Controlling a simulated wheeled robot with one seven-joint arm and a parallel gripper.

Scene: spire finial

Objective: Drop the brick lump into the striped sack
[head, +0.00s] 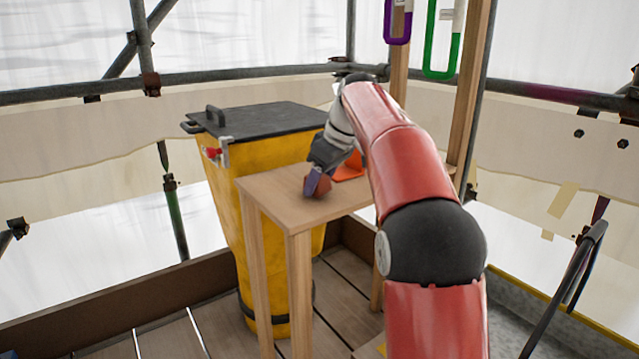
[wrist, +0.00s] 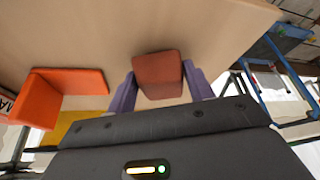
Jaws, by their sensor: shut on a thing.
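The brick lump (wrist: 159,75) is a reddish-brown block between the two purple fingers of my gripper (wrist: 160,88) in the wrist view. My gripper (head: 316,184) is shut on it at the wooden table top, near its front edge, in the head view. The lump (head: 321,187) is partly hidden there by a finger. I cannot tell whether it touches the table. No striped sack can be made out in either view.
The small wooden table (head: 270,200) also holds an orange angled piece (wrist: 60,95), left of the gripper in the wrist view. A yellow bin (head: 228,185) with a black lid stands behind the table. Scaffold poles (head: 240,74) surround the deck.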

